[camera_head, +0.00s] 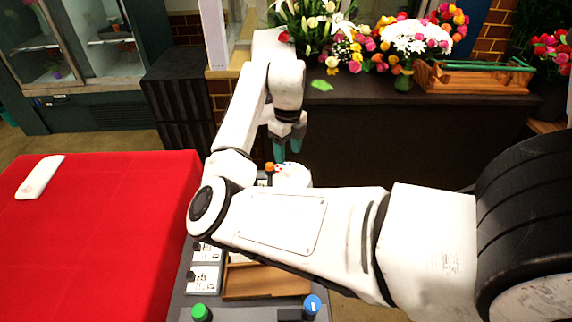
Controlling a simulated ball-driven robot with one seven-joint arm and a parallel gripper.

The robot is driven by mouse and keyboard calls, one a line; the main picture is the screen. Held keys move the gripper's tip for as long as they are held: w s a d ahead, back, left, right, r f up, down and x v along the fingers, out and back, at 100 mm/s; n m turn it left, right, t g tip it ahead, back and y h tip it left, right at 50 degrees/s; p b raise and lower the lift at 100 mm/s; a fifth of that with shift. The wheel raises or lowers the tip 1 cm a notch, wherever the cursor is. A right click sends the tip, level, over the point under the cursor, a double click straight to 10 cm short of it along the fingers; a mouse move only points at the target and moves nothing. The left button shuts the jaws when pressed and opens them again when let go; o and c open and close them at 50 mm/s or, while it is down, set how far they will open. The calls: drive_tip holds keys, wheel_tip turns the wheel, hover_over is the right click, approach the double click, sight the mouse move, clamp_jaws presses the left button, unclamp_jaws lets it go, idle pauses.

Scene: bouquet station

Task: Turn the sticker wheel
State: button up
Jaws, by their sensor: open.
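My gripper (288,148) points down in the middle of the head view, with two teal fingers apart and nothing visible between them. Just below the fingertips is a whitish rounded thing with small coloured marks (292,176), which looks like the sticker wheel. A small orange knob (269,167) stands at its left. My arm hides the lower part of the wheel and much of the station around it. I cannot tell whether the fingertips touch the wheel.
The grey station (240,311) carries white cards (204,279), a wooden tray (262,283), a green knob (201,312) and a blue knob (311,305). Flowers (405,45) stand on the dark counter (400,130) behind.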

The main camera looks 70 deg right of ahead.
sight(288, 168)
drive_tip(key=shift+f+p, duration=0.3)
drive_tip(key=shift+f, duration=2.75)
drive_tip(key=c, duration=1.1)
